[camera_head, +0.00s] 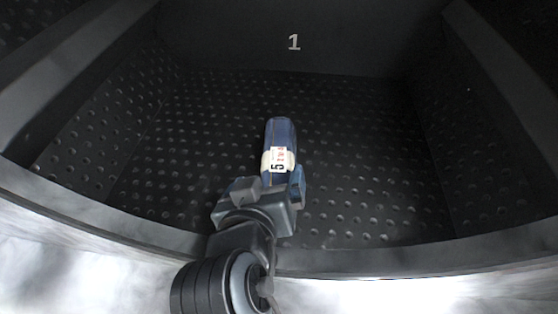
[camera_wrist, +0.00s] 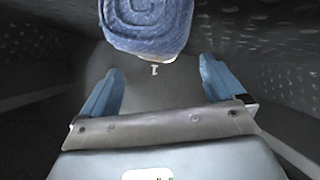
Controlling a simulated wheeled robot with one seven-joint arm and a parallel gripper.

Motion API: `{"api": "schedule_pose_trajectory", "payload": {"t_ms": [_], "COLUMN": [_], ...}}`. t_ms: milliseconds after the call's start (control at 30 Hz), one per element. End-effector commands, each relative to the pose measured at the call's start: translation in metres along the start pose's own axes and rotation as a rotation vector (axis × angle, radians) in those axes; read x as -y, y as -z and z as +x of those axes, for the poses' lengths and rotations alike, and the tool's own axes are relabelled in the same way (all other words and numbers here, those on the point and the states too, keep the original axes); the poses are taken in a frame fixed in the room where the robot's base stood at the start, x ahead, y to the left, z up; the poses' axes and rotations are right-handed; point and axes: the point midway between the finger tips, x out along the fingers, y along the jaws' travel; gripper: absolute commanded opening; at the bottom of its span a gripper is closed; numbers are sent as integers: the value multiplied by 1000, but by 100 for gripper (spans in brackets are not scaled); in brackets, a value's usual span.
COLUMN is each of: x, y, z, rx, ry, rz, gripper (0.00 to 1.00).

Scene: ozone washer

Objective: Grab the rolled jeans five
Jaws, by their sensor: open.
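The rolled jeans five (camera_head: 281,135) are a blue denim roll with a cream band marked "5". They lie on the dark perforated floor of the bin, near its middle, lengthwise away from me. In the wrist view the spiral end of the roll (camera_wrist: 147,22) is at the top centre, beyond the fingertips. My gripper (camera_head: 270,184) is at the near end of the roll in the head view; its body hides part of that end. In the wrist view my gripper (camera_wrist: 160,80) has its two blue fingers wide apart, with nothing between them.
The dark bin (camera_head: 360,262) has a raised curved front rim, dotted side walls and a back wall marked "1" (camera_head: 294,42). The floor to the left and right of the roll is clear. Divider walls stand on both sides.

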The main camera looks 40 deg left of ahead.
Motion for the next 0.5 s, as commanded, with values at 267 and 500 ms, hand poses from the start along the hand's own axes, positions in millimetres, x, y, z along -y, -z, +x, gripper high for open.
{"api": "schedule_pose_trajectory", "payload": {"t_ms": [267,500], "x": [-4,-2], "y": [8,5], "z": [35,54], "rx": [1,0], "ry": [-3,-1], "rz": [-1,0], "gripper": [96,96]}}
